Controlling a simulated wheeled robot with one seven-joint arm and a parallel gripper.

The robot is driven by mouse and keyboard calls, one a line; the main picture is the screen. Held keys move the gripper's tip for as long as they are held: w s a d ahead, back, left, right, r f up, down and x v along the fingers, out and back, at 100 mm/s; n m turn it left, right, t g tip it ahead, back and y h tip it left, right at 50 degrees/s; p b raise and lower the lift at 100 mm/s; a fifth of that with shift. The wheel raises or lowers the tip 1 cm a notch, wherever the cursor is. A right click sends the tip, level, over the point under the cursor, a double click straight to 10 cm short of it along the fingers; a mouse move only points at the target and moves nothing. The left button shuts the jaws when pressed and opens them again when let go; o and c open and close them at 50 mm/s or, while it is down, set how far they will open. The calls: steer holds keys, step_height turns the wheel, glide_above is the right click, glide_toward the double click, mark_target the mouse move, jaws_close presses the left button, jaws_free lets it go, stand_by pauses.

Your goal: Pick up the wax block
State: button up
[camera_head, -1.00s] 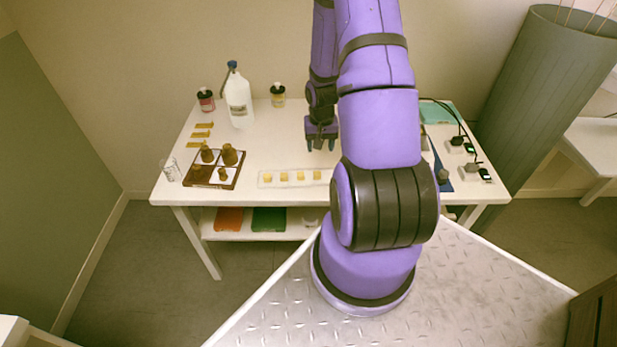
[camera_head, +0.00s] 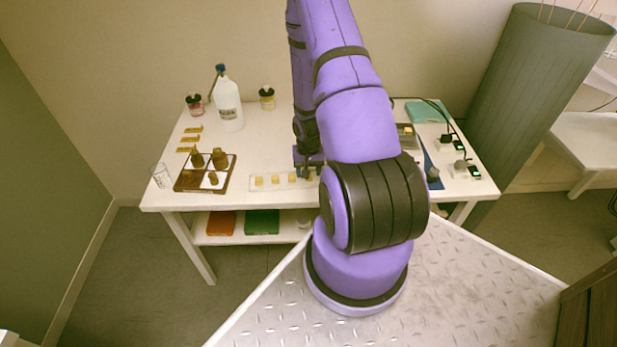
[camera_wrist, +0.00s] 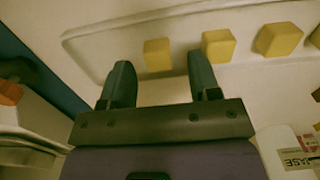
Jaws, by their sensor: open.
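Several small yellow wax blocks stand in a row on a clear white tray (camera_head: 267,188) at the table's front. In the wrist view the end block (camera_wrist: 157,55) lies just beyond and between my fingertips. A second block (camera_wrist: 219,46) is just beyond the right finger, with others (camera_wrist: 278,40) further right. My gripper (camera_head: 309,172) is at the right end of the row in the head view. In the wrist view my gripper (camera_wrist: 160,70) is open, with nothing between its fingers. My arm hides part of the tray's right end in the head view.
A wooden rack with brown bottles (camera_head: 207,180) stands left of the tray. A large white jug (camera_head: 228,105) and two small jars (camera_head: 194,103) (camera_head: 267,98) stand behind. A blue mat (camera_head: 431,170) and small devices (camera_head: 459,142) with cables are at the right. The table's middle is clear.

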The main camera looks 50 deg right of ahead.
steer(key=shift+f, duration=0.55)
steer(key=shift+c, duration=0.4)
steer(key=c, duration=0.9)
steer(key=shift+r, duration=0.1)
